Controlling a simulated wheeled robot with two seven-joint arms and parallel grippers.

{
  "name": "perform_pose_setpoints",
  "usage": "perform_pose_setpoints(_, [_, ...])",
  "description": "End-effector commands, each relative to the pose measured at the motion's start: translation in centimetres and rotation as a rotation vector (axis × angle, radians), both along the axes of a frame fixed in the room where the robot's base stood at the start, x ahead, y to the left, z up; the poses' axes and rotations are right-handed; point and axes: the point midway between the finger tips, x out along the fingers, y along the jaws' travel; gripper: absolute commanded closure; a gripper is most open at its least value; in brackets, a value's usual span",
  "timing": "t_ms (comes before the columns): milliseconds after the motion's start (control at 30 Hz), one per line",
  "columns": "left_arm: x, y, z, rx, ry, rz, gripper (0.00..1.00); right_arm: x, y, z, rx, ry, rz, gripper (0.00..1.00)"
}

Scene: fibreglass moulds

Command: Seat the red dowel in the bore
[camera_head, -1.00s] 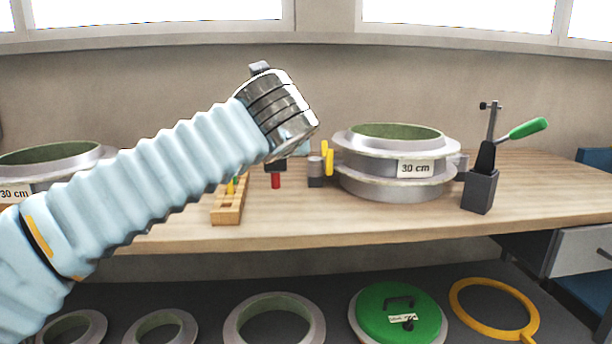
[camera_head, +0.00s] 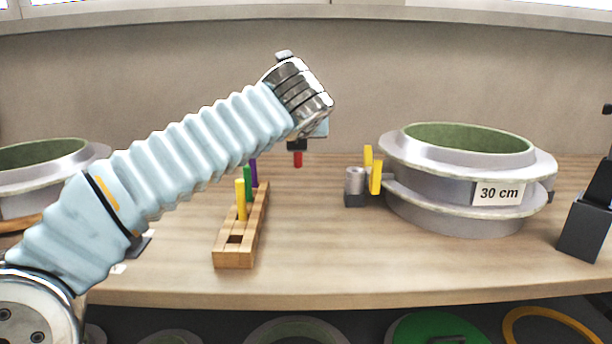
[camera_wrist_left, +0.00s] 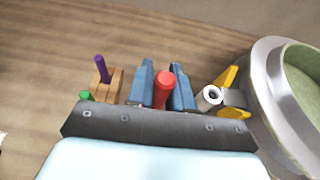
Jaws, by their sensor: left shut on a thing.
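The red dowel (camera_head: 298,159) hangs upright below my left gripper (camera_head: 297,146), its lower end clear of the bench. In the left wrist view the dowel (camera_wrist_left: 164,92) is between the two blue fingers of my left gripper (camera_wrist_left: 162,78), which is shut on it. The bore is the round hole in the top of a grey cylinder (camera_head: 355,181) on a dark base, to the right of the dowel and apart from it. The wrist view shows the open bore (camera_wrist_left: 210,93) just right of the fingers. My right gripper is not in view.
A wooden rack (camera_head: 235,259) holds yellow, green and purple dowels at left. Two yellow upright pieces (camera_head: 375,177) stand between the bore and the large "30 cm" mould (camera_head: 450,210). A dark clamp stand (camera_head: 583,228) is at far right. The bench between rack and bore is clear.

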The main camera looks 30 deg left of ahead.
Motion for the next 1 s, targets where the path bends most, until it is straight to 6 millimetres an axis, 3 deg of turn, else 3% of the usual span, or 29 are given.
perform_pose_setpoints(133, [3.2, 2.9, -2.2, 0.0, 0.004, 0.005, 1.0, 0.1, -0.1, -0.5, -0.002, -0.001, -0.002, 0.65])
perform_pose_setpoints(300, [4.9, 4.3, -5.1, 0.001, 0.002, 0.0, 1.0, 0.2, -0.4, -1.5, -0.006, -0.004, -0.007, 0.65])
perform_pose_setpoints(567, [5.9, 5.2, -6.7, 0.001, 0.003, 0.0, 1.0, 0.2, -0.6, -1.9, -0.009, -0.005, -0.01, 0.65])
perform_pose_setpoints(800, [6.7, 5.9, -10.8, 0.001, 0.002, 0.0, 1.0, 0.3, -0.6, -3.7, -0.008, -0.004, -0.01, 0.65])
perform_pose_setpoints(1000, [6.7, 5.8, -10.7, 0.001, 0.0, 0.0, 1.0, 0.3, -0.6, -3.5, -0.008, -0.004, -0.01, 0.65])
